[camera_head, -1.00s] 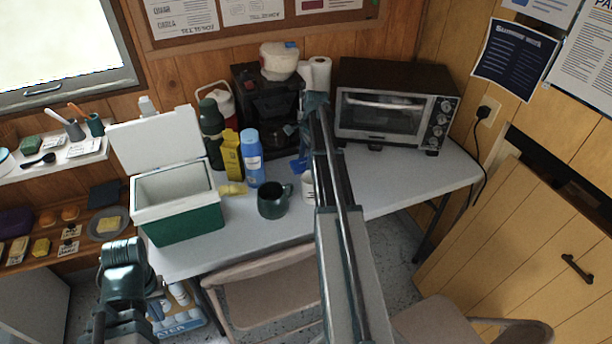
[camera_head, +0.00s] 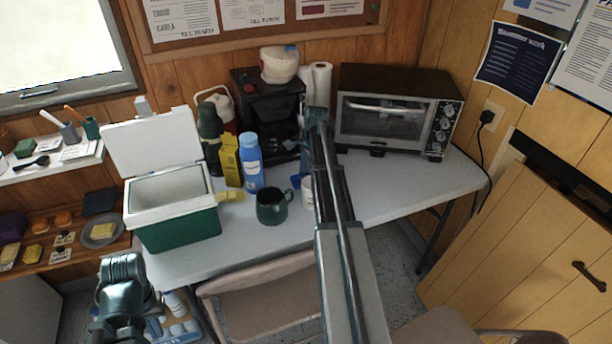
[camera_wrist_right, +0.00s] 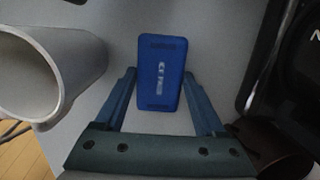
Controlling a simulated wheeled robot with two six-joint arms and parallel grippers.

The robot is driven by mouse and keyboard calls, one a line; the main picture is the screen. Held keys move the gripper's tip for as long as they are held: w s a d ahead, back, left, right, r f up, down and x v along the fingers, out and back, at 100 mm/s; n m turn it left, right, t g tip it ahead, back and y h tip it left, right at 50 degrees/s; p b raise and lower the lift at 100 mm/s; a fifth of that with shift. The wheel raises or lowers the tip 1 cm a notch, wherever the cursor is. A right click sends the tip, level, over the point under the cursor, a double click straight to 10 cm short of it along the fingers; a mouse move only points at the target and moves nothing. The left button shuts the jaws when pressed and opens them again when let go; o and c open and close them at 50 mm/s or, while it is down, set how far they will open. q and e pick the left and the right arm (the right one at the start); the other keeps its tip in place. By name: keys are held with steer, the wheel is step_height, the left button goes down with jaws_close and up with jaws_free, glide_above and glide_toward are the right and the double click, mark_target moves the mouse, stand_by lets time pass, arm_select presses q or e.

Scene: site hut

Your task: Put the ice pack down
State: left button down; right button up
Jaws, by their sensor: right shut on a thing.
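The blue ice pack (camera_wrist_right: 162,72) sits between the two fingers of my right gripper (camera_wrist_right: 163,95) in the right wrist view. The gripper is shut on it, over the grey-white table top. I cannot tell whether the pack touches the table. In the head view my right arm reaches over the table and mostly hides this gripper; a small blue patch, likely the pack (camera_head: 296,181), shows by the dark green mug. My left gripper (camera_head: 122,272) is at the lower left, in front of the table and below the cooler; its fingers are not clear.
A dark green mug (camera_head: 273,207) and a white cup (camera_head: 308,191) stand near the pack. A green cooler (camera_head: 178,228) with its lid open is on the left. A blue bottle (camera_head: 250,163), coffee maker (camera_head: 262,112) and toaster oven (camera_head: 395,112) line the back.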

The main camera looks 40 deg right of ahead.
steer(key=o, duration=1.5)
steer(key=shift+c, duration=0.2)
step_height(320, 180, up, 12)
steer(key=d+p, duration=0.2)
steer(key=p, duration=1)
steer(key=w+a+r+g+h+p, duration=0.1)
steer(key=a+h, duration=0.3)
steer(key=a, duration=0.2)
steer(key=shift+r+g+h, duration=0.2)
steer(key=shift+g+h, duration=0.1)
steer(key=shift+h, duration=0.1)
